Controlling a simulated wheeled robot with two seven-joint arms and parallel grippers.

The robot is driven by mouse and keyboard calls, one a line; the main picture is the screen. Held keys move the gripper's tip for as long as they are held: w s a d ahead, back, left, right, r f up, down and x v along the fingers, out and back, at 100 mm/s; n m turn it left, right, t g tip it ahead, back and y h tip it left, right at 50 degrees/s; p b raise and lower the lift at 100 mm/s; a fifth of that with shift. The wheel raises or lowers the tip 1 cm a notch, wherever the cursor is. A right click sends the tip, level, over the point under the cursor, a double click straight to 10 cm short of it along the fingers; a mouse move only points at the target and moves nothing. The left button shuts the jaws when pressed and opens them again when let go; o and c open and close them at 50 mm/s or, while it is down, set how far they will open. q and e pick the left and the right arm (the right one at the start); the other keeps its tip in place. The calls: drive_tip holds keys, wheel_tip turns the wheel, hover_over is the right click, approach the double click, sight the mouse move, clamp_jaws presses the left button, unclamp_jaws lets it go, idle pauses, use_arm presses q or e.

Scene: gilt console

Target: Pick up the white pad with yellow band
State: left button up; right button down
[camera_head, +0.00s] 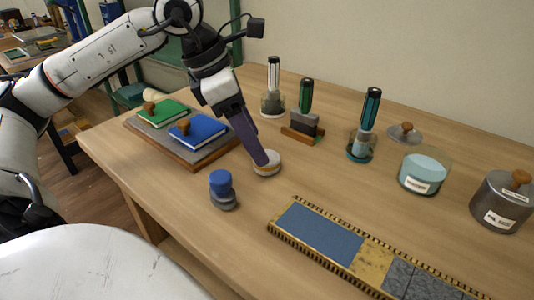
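The white pad with yellow band (268,168) is a small, low round piece lying on the wooden table, right of the tray with books. My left gripper (260,160) reaches down from the upper left, and its dark fingers end at the pad. The fingers overlap in this view and cover part of the pad's top and left side. I cannot tell whether they touch or grip it. My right gripper is not in view.
A blue-topped grey piece (222,190) stands front left of the pad. A wooden tray (186,161) with green and blue books lies left. Handled tools, a jar (424,175) and a lidded pot (501,203) stand right. A gilt panel (285,232) lies in front.

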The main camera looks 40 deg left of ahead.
use_arm(q)
drive_tip(key=x, duration=0.4)
drive_tip(key=shift+w+d, duration=0.1)
drive_tip(key=shift+d, duration=0.1)
drive_tip(key=shift+r, duration=0.1)
drive_tip(key=c, duration=1.1)
drive_tip(key=shift+c, duration=0.2)
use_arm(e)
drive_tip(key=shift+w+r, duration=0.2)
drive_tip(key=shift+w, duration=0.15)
use_arm(q)
drive_tip(key=shift+r, duration=0.1)
